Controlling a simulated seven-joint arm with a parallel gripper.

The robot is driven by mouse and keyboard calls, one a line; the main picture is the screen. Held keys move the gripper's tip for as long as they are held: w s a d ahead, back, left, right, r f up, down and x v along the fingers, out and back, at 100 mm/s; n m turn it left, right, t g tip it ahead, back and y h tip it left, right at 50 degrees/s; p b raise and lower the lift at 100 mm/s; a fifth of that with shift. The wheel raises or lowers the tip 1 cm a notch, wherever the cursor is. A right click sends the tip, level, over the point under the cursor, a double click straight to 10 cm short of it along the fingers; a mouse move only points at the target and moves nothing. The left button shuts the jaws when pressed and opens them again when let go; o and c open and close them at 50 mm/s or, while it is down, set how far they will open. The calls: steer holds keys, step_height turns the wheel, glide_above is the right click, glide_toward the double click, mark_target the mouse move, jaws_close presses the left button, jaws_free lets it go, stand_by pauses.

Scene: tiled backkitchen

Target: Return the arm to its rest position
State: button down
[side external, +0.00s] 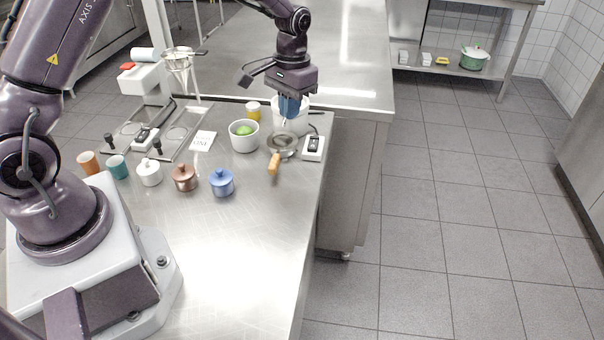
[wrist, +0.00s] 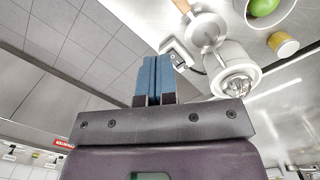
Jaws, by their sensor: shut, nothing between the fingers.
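Whether the fingertips are clear of the pot's rim is hard to tell in the side view.
Lidded pots, including a blue one (side external: 222,184), and cups line the counter's middle. The front counter (side external: 235,265) is clear.

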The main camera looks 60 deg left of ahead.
steer(key=s+d+r+m+t, duration=0.1)
steer(key=s+d+r+t, duration=0.2)
steer(key=s+r, duration=0.6)
steer(key=s+d+r+m+t, duration=0.1)
steer(key=s+d+r+t, duration=0.2)
steer(key=s+r, duration=0.7)
steer(key=s+d, duration=0.1)
steer(key=s, duration=0.2)
steer(key=shift+s+d+r, duration=0.15)
steer(key=shift+s, duration=0.25)
